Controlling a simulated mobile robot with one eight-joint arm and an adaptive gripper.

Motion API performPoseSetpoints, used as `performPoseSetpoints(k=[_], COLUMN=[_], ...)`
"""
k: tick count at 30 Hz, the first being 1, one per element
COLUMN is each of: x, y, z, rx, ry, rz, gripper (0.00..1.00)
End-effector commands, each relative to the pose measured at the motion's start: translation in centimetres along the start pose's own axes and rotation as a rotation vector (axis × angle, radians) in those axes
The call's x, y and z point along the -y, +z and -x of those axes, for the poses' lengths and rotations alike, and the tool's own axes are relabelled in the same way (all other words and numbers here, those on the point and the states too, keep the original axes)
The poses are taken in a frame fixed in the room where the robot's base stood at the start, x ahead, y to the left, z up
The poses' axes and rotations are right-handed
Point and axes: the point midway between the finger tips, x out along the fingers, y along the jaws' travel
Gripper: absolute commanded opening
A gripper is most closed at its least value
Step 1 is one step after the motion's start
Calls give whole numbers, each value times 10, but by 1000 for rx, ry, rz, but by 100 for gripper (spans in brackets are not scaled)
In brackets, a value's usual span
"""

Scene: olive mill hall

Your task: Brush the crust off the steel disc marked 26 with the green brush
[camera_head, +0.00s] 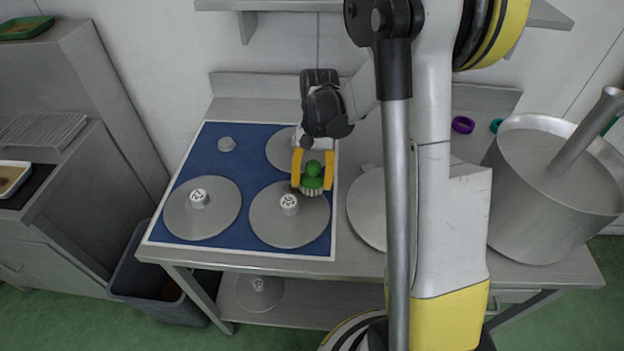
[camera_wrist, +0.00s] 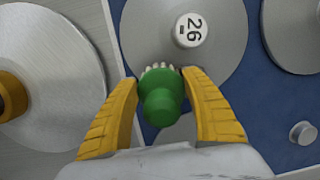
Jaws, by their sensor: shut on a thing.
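The steel disc marked 26 (camera_head: 275,232) lies flat on the blue mat at its front right. Its white knob reads 26 in the wrist view (camera_wrist: 192,31). My gripper (camera_head: 314,168) is shut on the green brush (camera_head: 313,170), one yellow finger on each side of its round green handle (camera_wrist: 160,98). The pale bristles point down over the disc's back right part, near the rim. I cannot tell whether they touch the steel.
Two more discs lie on the mat, one at left (camera_head: 180,215) and one behind (camera_head: 280,148), with a small grey knob (camera_head: 227,144). A large steel pot (camera_head: 530,215) stands at right; a dark bin (camera_head: 130,285) is on the floor.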

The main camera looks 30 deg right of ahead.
Motion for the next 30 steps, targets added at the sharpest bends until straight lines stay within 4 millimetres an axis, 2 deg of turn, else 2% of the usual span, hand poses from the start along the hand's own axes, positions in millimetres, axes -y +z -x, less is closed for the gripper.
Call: performPoseSetpoints(k=[17,30], x=[3,38], y=[0,-7], z=[-8,-6], rx=[0,0], ry=[0,0], rz=[0,1], gripper=[32,32])
